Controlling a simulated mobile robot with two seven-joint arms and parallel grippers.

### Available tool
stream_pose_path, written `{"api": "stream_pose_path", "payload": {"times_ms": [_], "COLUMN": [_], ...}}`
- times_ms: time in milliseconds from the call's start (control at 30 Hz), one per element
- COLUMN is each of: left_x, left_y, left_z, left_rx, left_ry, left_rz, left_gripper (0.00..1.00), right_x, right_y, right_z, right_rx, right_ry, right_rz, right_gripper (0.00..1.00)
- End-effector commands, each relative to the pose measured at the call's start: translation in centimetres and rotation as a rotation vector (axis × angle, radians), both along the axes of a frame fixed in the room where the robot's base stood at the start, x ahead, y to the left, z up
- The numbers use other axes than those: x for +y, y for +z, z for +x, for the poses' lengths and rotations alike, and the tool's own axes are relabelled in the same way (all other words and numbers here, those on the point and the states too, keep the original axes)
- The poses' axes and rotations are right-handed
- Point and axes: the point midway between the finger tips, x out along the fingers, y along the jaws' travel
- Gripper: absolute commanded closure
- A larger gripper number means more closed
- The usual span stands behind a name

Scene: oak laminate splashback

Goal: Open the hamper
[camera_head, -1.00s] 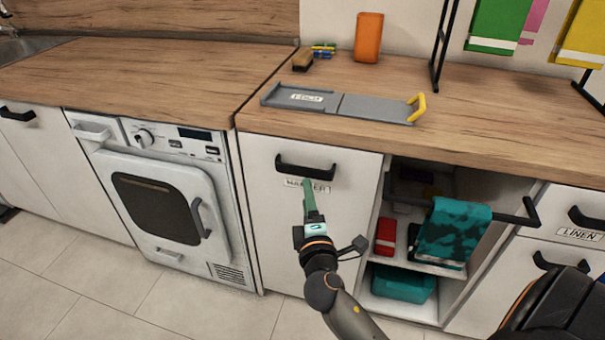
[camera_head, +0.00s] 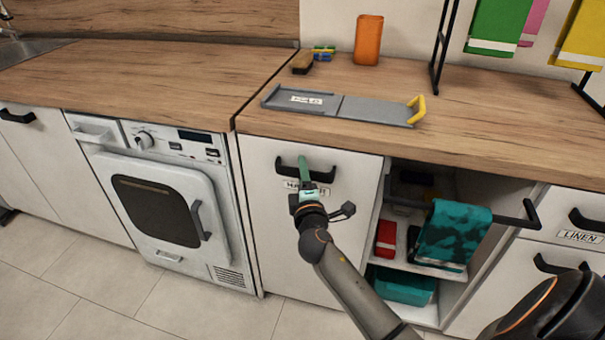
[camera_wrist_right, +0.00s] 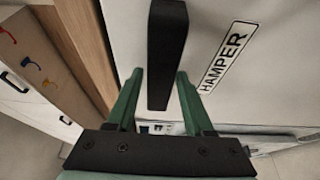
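The hamper (camera_head: 265,222) is a white cabinet front with a black bar handle (camera_head: 288,164) near its top and a label under it. The front is closed, flush under the worktop. My right gripper (camera_head: 304,162) is at the handle, partly covering the label. In the right wrist view the gripper (camera_wrist_right: 158,78) is open, its green fingers on either side of the black handle (camera_wrist_right: 166,50), with gaps between them and the handle. The HAMPER label (camera_wrist_right: 222,58) shows to the right of the handle there. My left gripper is not in view.
A washing machine (camera_head: 222,180) stands left of the hamper. To the right is an open shelf unit with a teal cloth (camera_head: 452,235) on a black rail. A grey board (camera_head: 375,108) and an orange container (camera_head: 368,40) are on the worktop (camera_head: 490,120). Floor in front is clear.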

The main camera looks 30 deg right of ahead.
Motion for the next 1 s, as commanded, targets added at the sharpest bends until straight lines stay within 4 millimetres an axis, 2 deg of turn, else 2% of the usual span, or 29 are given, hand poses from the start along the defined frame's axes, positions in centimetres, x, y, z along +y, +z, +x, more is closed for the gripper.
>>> {"api": "stream_pose_path", "payload": {"times_ms": [67, 433, 1000], "left_x": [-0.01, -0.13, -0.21], "left_y": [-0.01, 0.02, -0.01], "left_z": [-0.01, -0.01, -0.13], "left_rx": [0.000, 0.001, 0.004], "left_ry": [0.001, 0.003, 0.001], "left_rz": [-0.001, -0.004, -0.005], "left_gripper": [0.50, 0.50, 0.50], "right_x": [0.02, 0.04, 0.06], "right_y": [-0.01, -0.02, -0.04], "right_z": [-0.01, -0.04, -0.04], "right_rx": [0.000, 0.000, 0.001], "right_ry": [0.000, 0.000, 0.001], "right_rz": [0.000, 0.000, 0.000], "right_gripper": [0.58, 1.00, 1.00]}}
